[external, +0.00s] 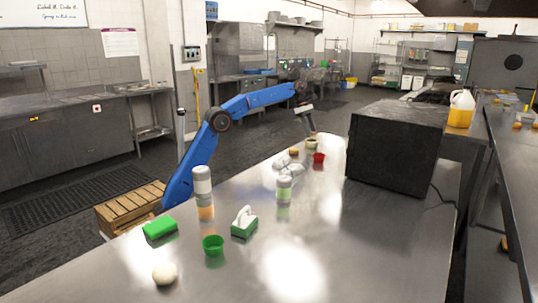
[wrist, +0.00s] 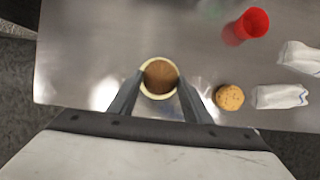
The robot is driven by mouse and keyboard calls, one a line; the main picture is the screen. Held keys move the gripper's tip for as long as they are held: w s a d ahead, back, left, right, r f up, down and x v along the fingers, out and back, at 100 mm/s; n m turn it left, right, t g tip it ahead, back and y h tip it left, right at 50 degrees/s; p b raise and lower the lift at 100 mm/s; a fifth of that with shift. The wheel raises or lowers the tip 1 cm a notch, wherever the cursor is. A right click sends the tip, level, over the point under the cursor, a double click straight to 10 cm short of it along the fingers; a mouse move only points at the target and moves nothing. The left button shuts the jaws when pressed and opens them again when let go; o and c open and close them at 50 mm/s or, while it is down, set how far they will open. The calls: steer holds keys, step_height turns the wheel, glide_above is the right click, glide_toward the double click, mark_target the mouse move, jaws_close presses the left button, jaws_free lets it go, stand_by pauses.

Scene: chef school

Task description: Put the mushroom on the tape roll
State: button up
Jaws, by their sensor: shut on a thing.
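My gripper (wrist: 159,82) points down at the far end of the steel table and is shut on a round brown thing, which looks like the mushroom (wrist: 160,76). A cream ring, which looks like the tape roll (wrist: 144,84), shows around the brown cap in the wrist view. In the external view the cream roll (external: 312,144) stands on the table right under my gripper (external: 312,133). The mushroom appears roughly centred over the ring. I cannot tell whether it touches the roll or hangs just above it.
A red cup (wrist: 246,27), a tan round piece (wrist: 229,97) and white crumpled pieces (wrist: 281,96) lie close on the right in the wrist view. A large black box (external: 397,143) stands to the right. Bottles, a green cup (external: 212,245) and a sponge (external: 159,228) are nearer the camera.

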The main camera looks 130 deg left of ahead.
steer(key=shift+f, duration=0.95)
steer(key=o, duration=1)
steer(key=shift+f, duration=0.15)
steer(key=shift+o, duration=0.2)
steer(key=v, duration=1.2)
